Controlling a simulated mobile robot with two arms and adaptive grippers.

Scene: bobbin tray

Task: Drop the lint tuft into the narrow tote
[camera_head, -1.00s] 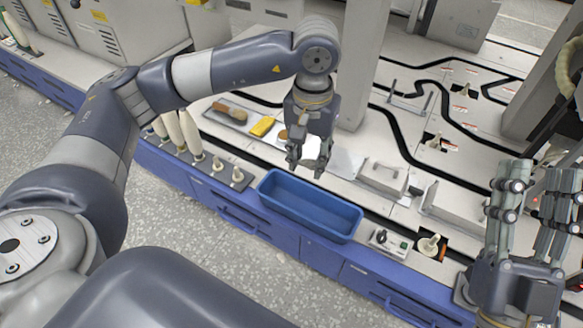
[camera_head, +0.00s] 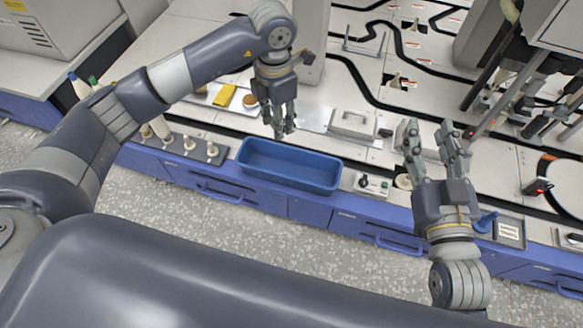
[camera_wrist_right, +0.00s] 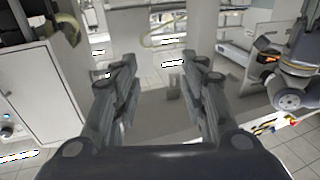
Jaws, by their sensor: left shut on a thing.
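The narrow tote (camera_head: 250,167) is a long blue open bin near the front edge of the bench in the head view, and its visible inside looks empty. My left gripper (camera_head: 279,126) points down just behind and above the tote's back rim. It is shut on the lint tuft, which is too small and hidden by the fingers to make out. My right gripper (camera_head: 430,132) is open and empty to the right of the tote, fingers pointing away from me. The right wrist view shows its spread fingers (camera_wrist_right: 160,88) with nothing between them.
A row of bobbin pegs (camera_head: 189,145) stands left of the tote. A yellow block (camera_head: 224,96) lies on a tray behind it. A metal box (camera_head: 353,124) and a small switch box (camera_head: 372,185) are to the right. A grey pillar (camera_head: 311,45) rises behind the left gripper.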

